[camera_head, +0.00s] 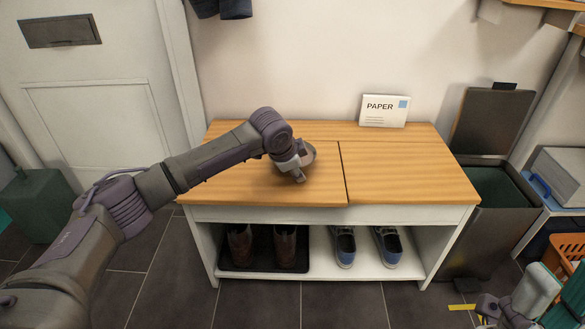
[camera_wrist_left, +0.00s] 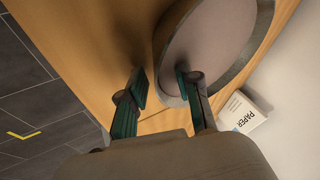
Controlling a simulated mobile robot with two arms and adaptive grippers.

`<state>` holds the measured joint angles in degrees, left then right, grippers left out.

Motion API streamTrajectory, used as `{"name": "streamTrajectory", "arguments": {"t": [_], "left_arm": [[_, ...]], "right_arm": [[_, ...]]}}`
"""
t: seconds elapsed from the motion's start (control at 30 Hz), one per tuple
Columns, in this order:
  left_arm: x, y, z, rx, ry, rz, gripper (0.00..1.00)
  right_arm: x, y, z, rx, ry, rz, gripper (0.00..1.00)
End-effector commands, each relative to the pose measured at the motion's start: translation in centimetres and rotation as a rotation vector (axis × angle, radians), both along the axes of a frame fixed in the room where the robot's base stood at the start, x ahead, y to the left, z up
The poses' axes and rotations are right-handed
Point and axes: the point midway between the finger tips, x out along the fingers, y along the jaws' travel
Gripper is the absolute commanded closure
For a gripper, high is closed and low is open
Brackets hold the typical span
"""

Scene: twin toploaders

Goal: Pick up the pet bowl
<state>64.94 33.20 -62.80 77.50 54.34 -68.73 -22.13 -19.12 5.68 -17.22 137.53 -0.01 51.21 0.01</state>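The pet bowl (camera_head: 309,153) sits on the wooden bench top, mostly hidden behind my left gripper (camera_head: 299,174) in the head view. In the left wrist view the bowl (camera_wrist_left: 222,38) is round, with a grey rim and a pale mauve inside. My left gripper (camera_wrist_left: 163,84) is open at its near rim. One finger overlaps the bowl's inside and the other is over the wood outside it, with the rim between them. I cannot tell whether either finger touches it.
Boots (camera_head: 285,246) and blue shoes (camera_head: 388,246) are on the shelf below. An open dark bin (camera_head: 492,225) stands to the right.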

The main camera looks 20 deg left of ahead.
Motion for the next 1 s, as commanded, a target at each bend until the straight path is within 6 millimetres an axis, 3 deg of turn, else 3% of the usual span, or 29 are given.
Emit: {"name": "streamTrajectory", "arguments": {"t": [0.27, 0.47, 1.0], "left_arm": [[0.18, -0.04, -0.15, -0.001, -0.001, 0.000, 0.67], [0.16, -0.03, -0.17, -0.001, -0.001, 0.000, 1.00], [0.18, -0.05, 0.23, -0.001, -0.002, 0.000, 1.00]], "right_arm": [[0.00, 0.01, -0.02, -0.001, -0.001, 0.000, 0.60], [0.00, 0.01, -0.01, 0.000, 0.000, 0.000, 0.60], [0.02, -0.01, 0.24, 0.000, 0.000, 0.000, 0.60]]}}
